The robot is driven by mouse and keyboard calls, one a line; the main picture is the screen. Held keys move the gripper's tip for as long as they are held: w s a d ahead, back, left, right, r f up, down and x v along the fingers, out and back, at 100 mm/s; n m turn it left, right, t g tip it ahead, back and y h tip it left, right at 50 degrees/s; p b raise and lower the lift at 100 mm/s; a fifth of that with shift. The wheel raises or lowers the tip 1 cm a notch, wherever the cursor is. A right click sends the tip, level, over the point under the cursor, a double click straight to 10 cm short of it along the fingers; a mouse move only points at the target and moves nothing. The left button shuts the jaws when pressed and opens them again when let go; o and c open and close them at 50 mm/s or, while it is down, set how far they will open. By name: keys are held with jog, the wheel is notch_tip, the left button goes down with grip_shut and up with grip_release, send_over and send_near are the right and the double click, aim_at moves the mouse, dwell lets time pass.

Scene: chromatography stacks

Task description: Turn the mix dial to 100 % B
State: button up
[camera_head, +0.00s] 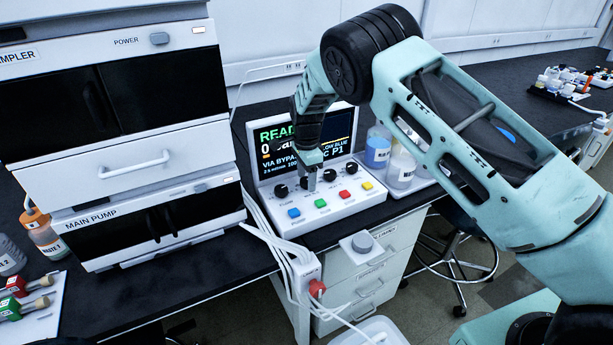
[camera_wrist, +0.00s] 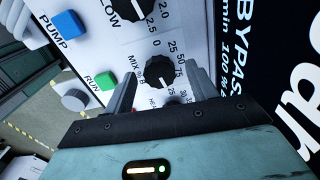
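The mix dial (camera_wrist: 160,84) is a small black knob on the white control panel, with a printed scale of 0, 25, 50 and 75 showing beside it in the wrist view. My gripper (camera_wrist: 165,88) is open, with one finger on each side of this knob; I cannot tell whether either finger touches it. The dial's pointer direction is too unclear to read. In the head view my gripper (camera_head: 312,182) points down over the row of knobs and hides part of the panel (camera_head: 335,208). The screen (camera_head: 342,132) behind shows text, partly covered by my arm, including "BYPASS" and "100".
The flow knob (camera_wrist: 142,9) lies beside the mix dial. The blue (camera_head: 294,212), green (camera_head: 320,203), red (camera_head: 345,194) and yellow (camera_head: 367,186) buttons line the panel's front. Bottles (camera_head: 378,148) stand to the right, the main pump (camera_head: 150,225) to the left.

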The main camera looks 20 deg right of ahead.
aim_at(306, 180)
notch_tip(306, 180, up, 17)
jog(key=b, duration=0.1)
jog(key=shift+r+b, duration=0.2)
jog(key=shift+b, duration=0.15)
jog(key=shift+s, duration=0.1)
dwell(0.4)
